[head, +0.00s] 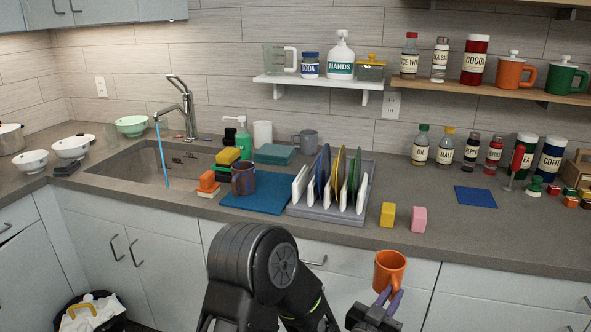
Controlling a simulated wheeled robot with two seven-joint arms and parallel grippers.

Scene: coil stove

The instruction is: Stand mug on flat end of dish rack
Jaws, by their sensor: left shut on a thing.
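An orange mug (388,266) is in front of the counter, below its front edge, in the lower right of the head view. My left gripper (388,297) is shut on it from below, with its fingers at the mug's lower side. The mug looks roughly upright, with its opening up. The grey dish rack (322,214) stands on the counter, up and left of the mug. Several plates in white, blue, yellow and green stand in its slots. The plates hide much of the rack's base. My right gripper is not in view.
A yellow block (387,214) and a pink block (419,219) stand right of the rack. A blue mat (262,203) with a patterned mug (243,178) lies left of it. Bottles and jars line the wall. Bare counter lies around the dark blue square (475,197).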

